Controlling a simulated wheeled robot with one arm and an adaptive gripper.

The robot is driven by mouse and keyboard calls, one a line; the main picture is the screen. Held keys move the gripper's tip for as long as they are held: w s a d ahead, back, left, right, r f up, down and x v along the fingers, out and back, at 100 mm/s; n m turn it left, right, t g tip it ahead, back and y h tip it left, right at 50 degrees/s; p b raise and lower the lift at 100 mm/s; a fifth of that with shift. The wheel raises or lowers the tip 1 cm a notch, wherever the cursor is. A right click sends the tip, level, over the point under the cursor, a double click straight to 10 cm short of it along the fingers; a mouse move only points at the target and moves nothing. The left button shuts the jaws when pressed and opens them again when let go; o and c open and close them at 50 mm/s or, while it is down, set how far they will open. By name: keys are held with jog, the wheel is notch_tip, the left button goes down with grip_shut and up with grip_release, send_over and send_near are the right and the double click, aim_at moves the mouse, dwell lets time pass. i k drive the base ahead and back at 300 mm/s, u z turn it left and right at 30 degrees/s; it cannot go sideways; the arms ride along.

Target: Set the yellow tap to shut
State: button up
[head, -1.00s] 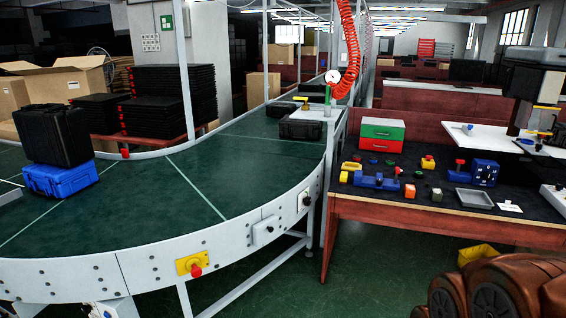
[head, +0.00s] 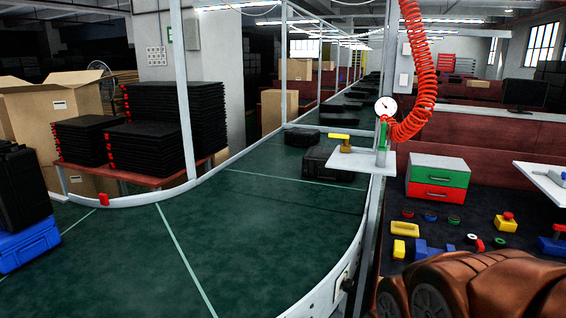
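The yellow tap (head: 340,137) stands on a small white shelf (head: 352,166) beside the conveyor, right of centre in the head view. Its yellow lever lies level and points left, above a small brass-coloured body. I cannot tell from here how the lever lies relative to the tap's pipe. My gripper is not in view. A brown, rounded part of my own arm fills the bottom right corner, well in front of the tap and apart from it.
A post with a round gauge (head: 386,107) and a red coiled hose (head: 420,75) stands right of the tap. The curved conveyor (head: 265,225) carries black cases (head: 334,165). A workbench on the right holds a green and red drawer box (head: 437,178) and loose parts.

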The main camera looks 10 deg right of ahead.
aim_at(345, 138)
jog(key=z, duration=0.2)
jog(key=i, duration=1.35)
jog(key=u, duration=0.85)
jog(key=k, duration=0.25)
jog(key=u, duration=0.7)
